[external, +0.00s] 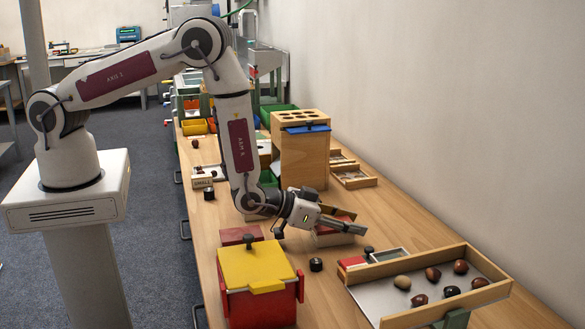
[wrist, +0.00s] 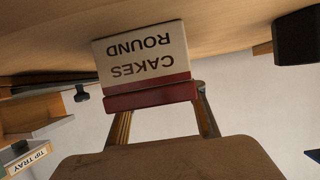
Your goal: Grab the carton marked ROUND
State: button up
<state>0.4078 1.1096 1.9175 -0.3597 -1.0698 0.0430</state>
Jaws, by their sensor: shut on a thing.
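The carton marked CAKES ROUND (wrist: 146,57) shows in the wrist view, white with a dark red band and its lettering upside down in the picture. My gripper (wrist: 165,112) has a finger at each side of the carton's red part and is shut on it. In the external view the carton (external: 330,239) is partly hidden under my gripper (external: 348,226), low over the table right of the middle. I cannot tell whether its base touches the table.
A red box with a yellow lid (external: 253,265) stands in front. A wooden tray (external: 372,304) with several chestnuts is at the front right. A wooden holed stand (external: 300,158) is behind my gripper. A black knob (external: 316,265) lies close by.

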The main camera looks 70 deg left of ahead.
jog(key=shift+r, duration=0.1)
jog(key=shift+r, duration=4.9)
